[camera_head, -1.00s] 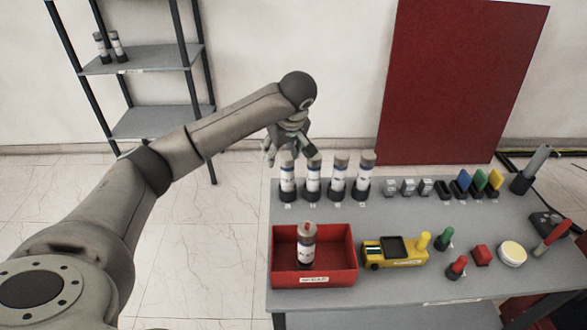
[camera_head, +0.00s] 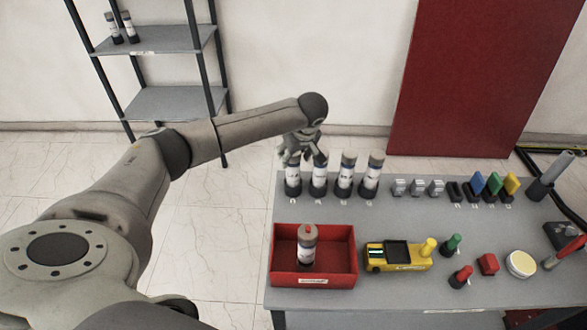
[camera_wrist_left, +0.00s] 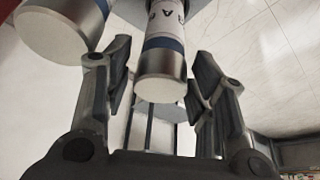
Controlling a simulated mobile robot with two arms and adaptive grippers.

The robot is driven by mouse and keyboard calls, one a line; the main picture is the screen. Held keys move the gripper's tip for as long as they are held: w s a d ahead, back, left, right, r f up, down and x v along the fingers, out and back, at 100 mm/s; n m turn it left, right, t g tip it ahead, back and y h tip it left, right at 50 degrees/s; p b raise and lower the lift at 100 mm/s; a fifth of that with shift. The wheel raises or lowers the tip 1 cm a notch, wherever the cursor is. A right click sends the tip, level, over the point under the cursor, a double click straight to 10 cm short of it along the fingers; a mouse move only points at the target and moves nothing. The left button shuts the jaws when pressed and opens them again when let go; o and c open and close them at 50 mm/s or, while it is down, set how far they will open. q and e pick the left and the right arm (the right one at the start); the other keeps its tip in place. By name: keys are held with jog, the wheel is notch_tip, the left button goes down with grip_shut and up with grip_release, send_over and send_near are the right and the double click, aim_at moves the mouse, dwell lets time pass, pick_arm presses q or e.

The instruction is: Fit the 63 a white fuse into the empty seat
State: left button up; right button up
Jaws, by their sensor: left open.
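Several white cylindrical fuses with grey caps stand upright in a row at the table's back left, including the leftmost one (camera_head: 293,178), the second (camera_head: 318,180), the third (camera_head: 345,176) and the rightmost (camera_head: 371,177). Their ratings are too small to read. My left gripper (camera_head: 305,158) is over the left end of this row. In the left wrist view, its open fingers (camera_wrist_left: 162,90) are on either side of a fuse (camera_wrist_left: 161,70) with a blue band. Another fuse (camera_wrist_left: 62,30) is at upper left. I cannot make out an empty seat. My right gripper is not in view.
A red tray (camera_head: 284,278) holds a red-topped fuse (camera_head: 307,252). A yellow device (camera_head: 398,256), coloured knobs and small grey and coloured modules occupy the right of the grey table (camera_head: 405,292). A shelf (camera_head: 165,40) with two fuses stands at back left.

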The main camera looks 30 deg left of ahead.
pick_arm(q)
jog(key=shift+x, duration=0.75)
grip_shut()
jog(key=shift+r, duration=0.1)
